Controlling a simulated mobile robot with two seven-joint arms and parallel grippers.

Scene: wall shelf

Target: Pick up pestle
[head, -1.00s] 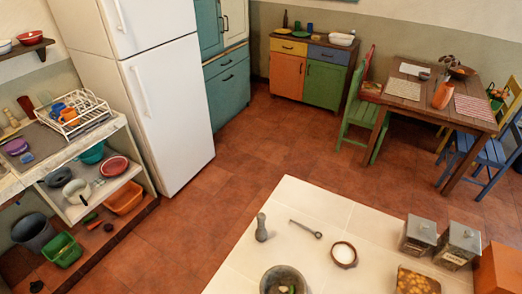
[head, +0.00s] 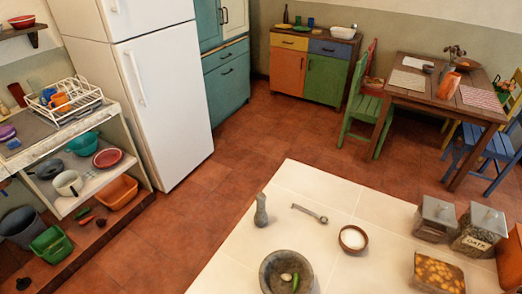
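The pestle (head: 261,210) is a grey stone piece standing upright near the far left edge of the white tiled counter (head: 330,190). It stands just behind the grey stone mortar (head: 272,268) and apart from it. The mortar holds a green chili and a small pale piece. Neither of my grippers shows in the head view, so nothing is seen touching the pestle.
Jars (head: 480,232) and a food-filled container (head: 438,273) stand farther right. Red tiled floor (head: 235,150) is open beyond the counter.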

